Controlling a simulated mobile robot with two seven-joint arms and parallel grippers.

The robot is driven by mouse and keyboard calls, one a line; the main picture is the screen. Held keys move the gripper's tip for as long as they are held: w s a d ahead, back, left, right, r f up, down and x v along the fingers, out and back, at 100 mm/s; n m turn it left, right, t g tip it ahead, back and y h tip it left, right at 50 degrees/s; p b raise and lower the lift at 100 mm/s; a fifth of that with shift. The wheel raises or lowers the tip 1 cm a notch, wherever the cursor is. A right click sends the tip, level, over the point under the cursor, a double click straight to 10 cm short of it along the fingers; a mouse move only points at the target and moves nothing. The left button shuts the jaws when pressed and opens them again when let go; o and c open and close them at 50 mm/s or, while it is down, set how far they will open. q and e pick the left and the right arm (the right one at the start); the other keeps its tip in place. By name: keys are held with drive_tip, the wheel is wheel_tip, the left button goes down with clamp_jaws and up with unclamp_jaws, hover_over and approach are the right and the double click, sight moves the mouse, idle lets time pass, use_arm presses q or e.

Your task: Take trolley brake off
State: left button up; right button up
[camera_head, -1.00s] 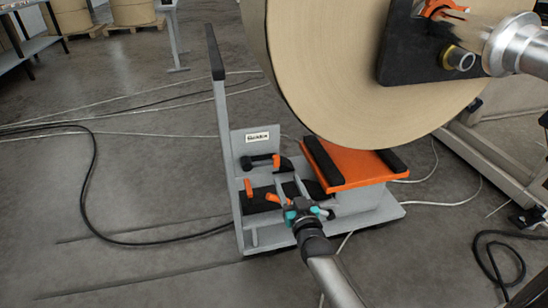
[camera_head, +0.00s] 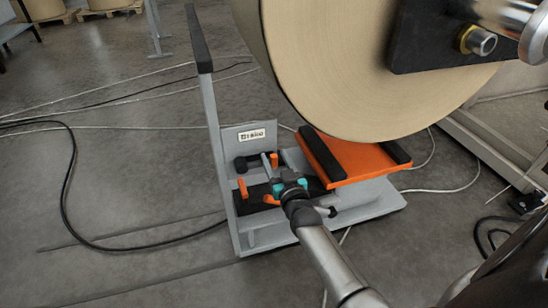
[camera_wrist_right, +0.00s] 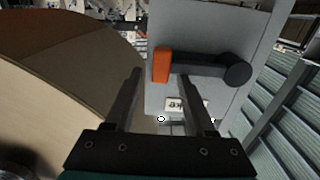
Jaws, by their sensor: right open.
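The trolley (camera_head: 222,165) is a grey frame with an upright post and an orange platform (camera_head: 362,163). On its low panel, below a white label (camera_head: 251,135), a black lever (camera_head: 245,163) with an orange grip (camera_head: 275,159) lies about level. In the right wrist view the lever (camera_wrist_right: 205,65) runs from a round black hub to the orange grip (camera_wrist_right: 161,65). My right gripper (camera_head: 274,170) is open. In the wrist view its two fingers (camera_wrist_right: 160,76) point toward the grip; contact cannot be told. My left gripper is not in view.
A big kraft roll (camera_head: 330,75) hangs just above the orange platform. Other orange-tipped parts (camera_head: 242,188) sit low on the trolley beside my right gripper. A black cable (camera_head: 68,190) curves over the floor at left.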

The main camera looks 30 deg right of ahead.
drive_tip(key=shift+c, duration=0.2)
clamp_jaws()
idle(1.1)
